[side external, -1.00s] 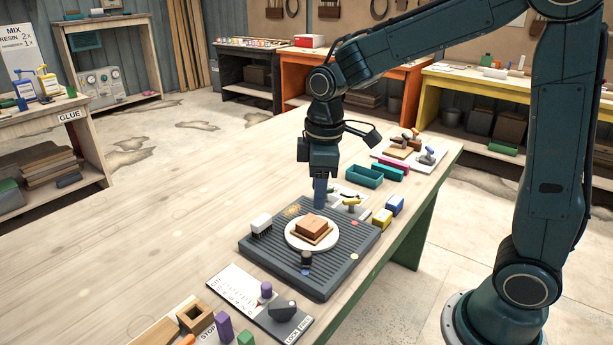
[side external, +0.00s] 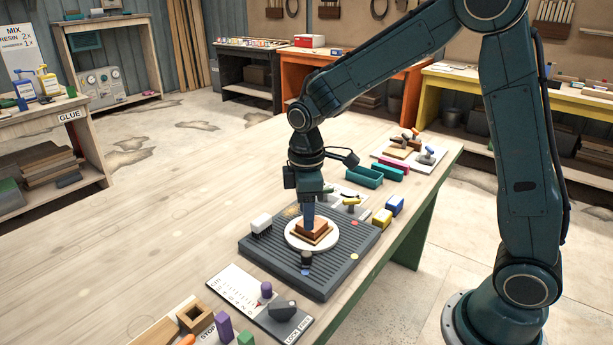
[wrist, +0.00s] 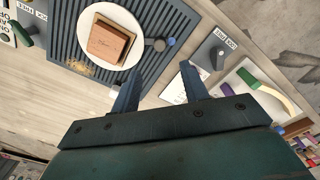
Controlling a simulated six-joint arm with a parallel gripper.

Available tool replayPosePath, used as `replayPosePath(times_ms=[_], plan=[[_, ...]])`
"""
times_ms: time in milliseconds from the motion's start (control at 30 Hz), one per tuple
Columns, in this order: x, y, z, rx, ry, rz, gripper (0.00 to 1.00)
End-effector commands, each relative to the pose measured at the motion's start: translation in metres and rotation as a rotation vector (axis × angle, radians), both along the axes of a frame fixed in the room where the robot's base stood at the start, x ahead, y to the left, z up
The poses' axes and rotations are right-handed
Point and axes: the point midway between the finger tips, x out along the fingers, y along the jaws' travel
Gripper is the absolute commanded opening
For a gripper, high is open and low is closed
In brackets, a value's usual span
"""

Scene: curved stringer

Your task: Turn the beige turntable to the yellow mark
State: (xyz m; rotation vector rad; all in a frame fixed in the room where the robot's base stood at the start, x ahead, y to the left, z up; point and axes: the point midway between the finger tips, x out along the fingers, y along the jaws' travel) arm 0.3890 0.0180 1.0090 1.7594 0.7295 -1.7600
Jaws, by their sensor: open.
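The beige turntable (side external: 292,240) is a pale round disc on a dark grey ribbed base (side external: 342,262). A brown block (side external: 318,236) sits on it; the disc (wrist: 88,55) and block (wrist: 109,40) also show in the wrist view. A dark knob (side external: 306,257) stands at the disc's near edge, also in the wrist view (wrist: 157,45), beside a blue dot (wrist: 171,42). A speckled gold patch (wrist: 80,67) marks the base. My gripper (side external: 308,225) is over the turntable area, partly hiding the block. In the wrist view its fingers (wrist: 162,75) are apart and empty.
Yellow (side external: 381,218) and blue (side external: 395,205) blocks stand right. The table's left side is clear.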

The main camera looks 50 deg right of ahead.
Motion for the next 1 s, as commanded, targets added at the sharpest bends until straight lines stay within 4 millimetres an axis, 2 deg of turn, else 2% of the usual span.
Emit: replayPosePath(times_ms=[400,600,800,1000], plan=[[-0.001,0.0,-0.064,0.0,0.004,0.0,0.45],[-0.001,0.0,-0.09,0.0,0.003,-0.001,0.45],[0.0,0.0,-0.105,0.0,0.001,-0.001,0.45],[0.0,0.0,-0.109,0.0,0.0,-0.001,0.45]])
